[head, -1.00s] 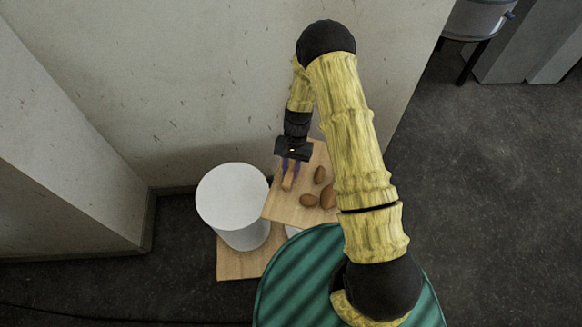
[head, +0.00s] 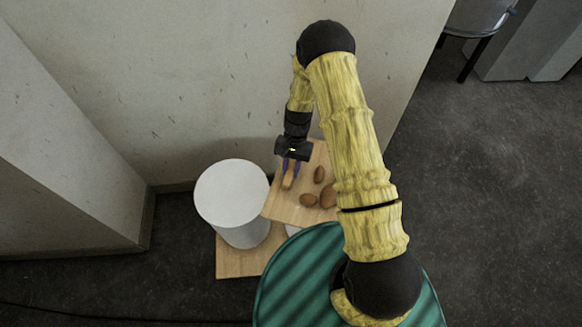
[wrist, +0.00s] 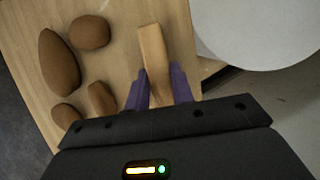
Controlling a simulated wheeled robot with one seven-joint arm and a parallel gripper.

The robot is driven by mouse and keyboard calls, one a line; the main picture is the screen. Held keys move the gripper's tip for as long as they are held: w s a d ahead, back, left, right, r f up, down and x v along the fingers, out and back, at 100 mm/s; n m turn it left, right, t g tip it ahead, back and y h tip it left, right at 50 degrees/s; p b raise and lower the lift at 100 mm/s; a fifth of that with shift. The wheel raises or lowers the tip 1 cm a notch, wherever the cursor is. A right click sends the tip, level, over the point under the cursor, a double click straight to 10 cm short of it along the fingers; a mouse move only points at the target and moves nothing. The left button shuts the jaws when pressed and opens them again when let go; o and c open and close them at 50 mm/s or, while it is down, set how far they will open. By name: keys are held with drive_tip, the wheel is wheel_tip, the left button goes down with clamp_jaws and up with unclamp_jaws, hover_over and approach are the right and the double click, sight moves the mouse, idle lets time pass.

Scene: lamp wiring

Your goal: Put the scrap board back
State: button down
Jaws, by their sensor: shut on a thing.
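The scrap board (head: 286,208) is a light wooden board with several brown lumps (head: 308,200) on it. In the wrist view the board (wrist: 112,18) fills the upper left, with the lumps (wrist: 59,62) left of my fingers. My gripper (head: 290,172) is above the board, its purple fingers pointing down. In the wrist view my gripper (wrist: 160,88) is shut on an upright wooden handle (wrist: 154,50) that stands on the board. The handle's foot and the board's underside are hidden. My arm covers the board's right side in the head view.
A white cylinder (head: 231,190) stands just left of the board, on a lower wooden surface (head: 235,262). A pale wall (head: 200,90) is close behind. A green ribbed round surface (head: 300,275) is in front. Open dark floor (head: 490,200) lies at the right.

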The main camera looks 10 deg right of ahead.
drive_tip(key=shift+f, duration=0.3)
drive_tip(key=c, duration=1.1)
unclamp_jaws()
drive_tip(key=shift+r, duration=0.1)
drive_tip(key=p+v, duration=0.2)
drive_tip(key=v, duration=1.5)
drive_tip(key=shift+r, duration=0.1)
